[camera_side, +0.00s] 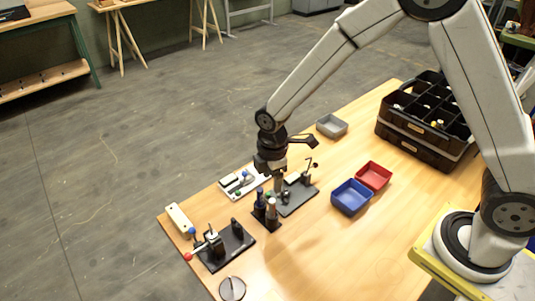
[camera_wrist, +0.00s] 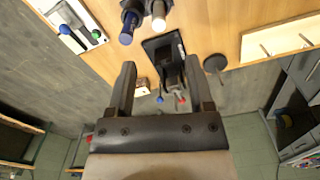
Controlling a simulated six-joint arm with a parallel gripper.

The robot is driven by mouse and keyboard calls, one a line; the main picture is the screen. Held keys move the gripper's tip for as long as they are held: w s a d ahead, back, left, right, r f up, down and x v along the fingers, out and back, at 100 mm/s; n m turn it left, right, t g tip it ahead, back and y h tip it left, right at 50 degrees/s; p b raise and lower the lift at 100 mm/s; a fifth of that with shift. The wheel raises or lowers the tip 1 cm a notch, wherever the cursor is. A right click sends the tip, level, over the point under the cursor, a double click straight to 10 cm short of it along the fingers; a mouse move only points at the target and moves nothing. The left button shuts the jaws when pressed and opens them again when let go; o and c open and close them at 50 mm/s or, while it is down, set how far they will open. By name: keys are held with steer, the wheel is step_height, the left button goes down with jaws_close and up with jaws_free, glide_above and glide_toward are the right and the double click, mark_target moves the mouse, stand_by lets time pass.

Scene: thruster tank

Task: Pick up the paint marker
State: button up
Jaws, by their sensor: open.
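Two upright marker-like cylinders stand side by side in a small dark holder (camera_side: 266,224). One is dark blue (camera_side: 259,203), the other brownish with a pale top (camera_side: 271,209). In the wrist view they show at the top edge, one with a blue end (camera_wrist: 126,38) and one with a white end (camera_wrist: 158,22). I cannot tell which is the paint marker. My gripper (camera_side: 279,184) points down just above and behind them in the side view. In the wrist view my gripper (camera_wrist: 160,68) is open, with nothing between its fingers; both cylinders lie beyond the fingertips.
A black clamp fixture (camera_side: 228,244) with red and blue knobs stands at the front left. A white board (camera_side: 240,184) and a dark plate (camera_side: 297,199) are near the gripper. Blue (camera_side: 351,197) and red (camera_side: 373,176) bins and a black crate (camera_side: 428,150) stand right.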

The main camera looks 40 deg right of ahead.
mark_target(272, 201)
steer(key=shift+f, duration=2.1)
steer(key=shift+f, duration=0.1)
steer(key=shift+f, duration=1.2)
steer(key=shift+d+f, duration=0.15)
steer(key=shift+f, duration=2.45)
steer(key=shift+c, duration=0.2)
jaws_close()
